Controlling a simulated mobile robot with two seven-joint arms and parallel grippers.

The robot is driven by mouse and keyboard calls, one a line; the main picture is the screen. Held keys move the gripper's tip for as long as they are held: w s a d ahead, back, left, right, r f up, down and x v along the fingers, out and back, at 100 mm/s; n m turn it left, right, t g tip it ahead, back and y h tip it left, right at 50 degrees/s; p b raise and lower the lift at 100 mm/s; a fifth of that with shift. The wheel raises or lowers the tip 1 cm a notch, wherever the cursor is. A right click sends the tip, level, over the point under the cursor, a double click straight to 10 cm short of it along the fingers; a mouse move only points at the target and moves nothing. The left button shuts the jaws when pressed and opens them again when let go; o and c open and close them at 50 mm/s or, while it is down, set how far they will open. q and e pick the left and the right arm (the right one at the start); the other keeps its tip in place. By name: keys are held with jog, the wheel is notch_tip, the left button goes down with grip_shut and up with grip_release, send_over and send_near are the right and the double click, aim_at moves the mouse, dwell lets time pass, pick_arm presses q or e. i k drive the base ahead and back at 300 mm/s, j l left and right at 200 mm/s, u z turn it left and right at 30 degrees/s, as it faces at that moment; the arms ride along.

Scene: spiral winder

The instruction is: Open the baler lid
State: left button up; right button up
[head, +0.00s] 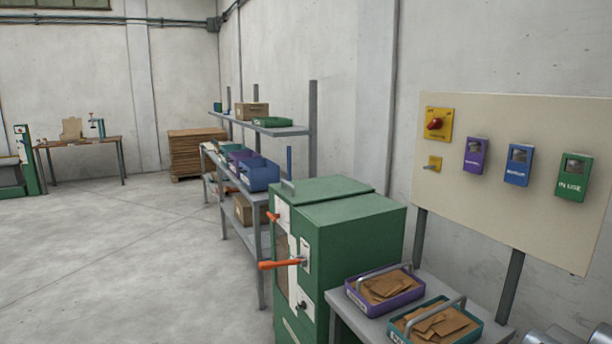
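The baler appears to be the green box-shaped machine (365,245) in the middle right of the head view. Its green top (320,190) is flat and looks closed, with a dark seam across it. The light front panel carries a long orange lever (280,264), which sticks out to the left, and a smaller orange handle (273,217) higher up. Neither of my grippers is in view. The machine's lower part is cut off by the frame.
A side table with a purple tray (352,294) and a teal tray (478,333) of brown pieces stands right of the machine. A board (520,235) with a red switch rises behind. Shelving (275,131) stands behind left. The floor (130,260) at left is clear.

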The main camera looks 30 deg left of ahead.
aim_at(300, 193)
jog(key=i+j+z, duration=0.1)
jog(key=j, duration=0.25)
jog(key=i+j+z, duration=0.1)
jog(key=j, duration=0.25)
jog(key=i+j+z, duration=0.1)
jog(key=j, duration=0.25)
jog(key=i+j, duration=0.15)
jog(key=j, duration=0.25)
jog(key=i+j, duration=0.1)
jog(key=j, duration=0.35)
jog(key=i+j, duration=0.15)
jog(key=j, duration=0.25)
jog(key=i+j+z, duration=0.1)
jog(key=j, duration=0.35)
jog(key=i+j, duration=0.15)
jog(key=j, duration=0.3)
